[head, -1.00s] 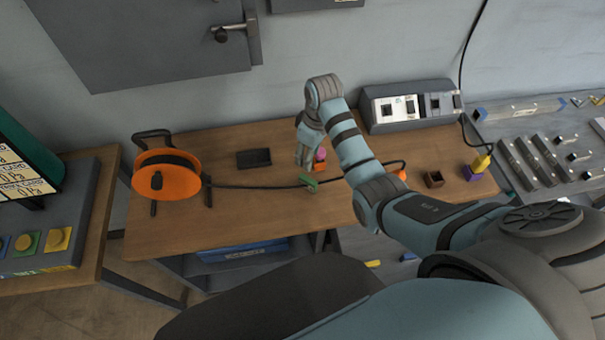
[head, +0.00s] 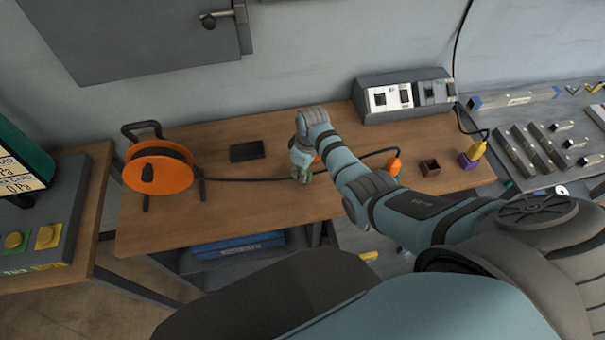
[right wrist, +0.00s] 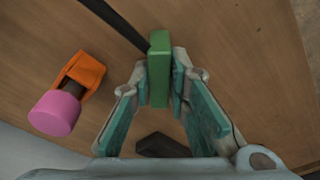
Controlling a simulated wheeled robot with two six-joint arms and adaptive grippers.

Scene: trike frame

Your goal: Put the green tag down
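The green tag (right wrist: 159,70) is a small upright-looking block between the two fingertips of my right gripper (right wrist: 160,72) in the right wrist view. The fingers lie close along both of its sides. I cannot tell if they press on it. In the head view my right gripper (head: 302,172) is low over the wooden table (head: 240,220), and only a bit of green shows beside it. A black cable (head: 250,180) runs to the tag from the left. My left gripper is not in view.
An orange cable reel (head: 158,175) stands on the left, with a black tray (head: 247,151) behind the cable. A pink-ended orange clip (right wrist: 75,90) lies close to my gripper. The front table area is clear.

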